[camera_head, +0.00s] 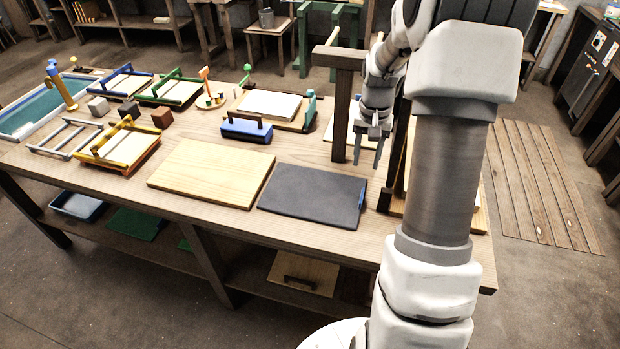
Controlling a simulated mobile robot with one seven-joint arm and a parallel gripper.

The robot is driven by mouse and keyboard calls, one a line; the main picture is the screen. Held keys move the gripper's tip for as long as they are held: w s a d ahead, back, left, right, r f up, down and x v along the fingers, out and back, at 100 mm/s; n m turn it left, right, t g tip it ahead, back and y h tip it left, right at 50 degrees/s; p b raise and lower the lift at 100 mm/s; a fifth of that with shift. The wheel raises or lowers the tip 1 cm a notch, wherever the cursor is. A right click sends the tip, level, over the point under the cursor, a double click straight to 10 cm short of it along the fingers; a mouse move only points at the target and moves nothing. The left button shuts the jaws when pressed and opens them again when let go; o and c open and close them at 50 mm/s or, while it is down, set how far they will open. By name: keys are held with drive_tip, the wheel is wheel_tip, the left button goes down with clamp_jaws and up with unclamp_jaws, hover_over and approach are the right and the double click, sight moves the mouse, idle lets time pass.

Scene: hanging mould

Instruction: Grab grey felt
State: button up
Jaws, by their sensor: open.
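A flat dark grey sheet (312,196), which looks like the grey felt, lies at the front edge of the table, right of a pale wooden board (212,170). My gripper (369,150) points down with its two fingers apart. It shows behind and to the right of the sheet, just right of a dark wooden post. I see nothing between the fingers. The height of the fingertips above the table is hard to tell. My own arm covers the table's right end.
A wooden frame with an upright post (347,105) stands close to my gripper's left side. A blue block with a handle (247,128) and a wooden frame with a white sheet (269,105) stand farther back. Handled frames and small cubes fill the table's left side.

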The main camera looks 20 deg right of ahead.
sight(362, 195)
drive_tip(key=f, duration=0.8)
drive_tip(key=f+b, duration=0.1)
drive_tip(key=f, duration=0.4)
drive_tip(key=shift+d, duration=0.35)
clamp_jaws()
drive_tip(key=shift+r, duration=0.1)
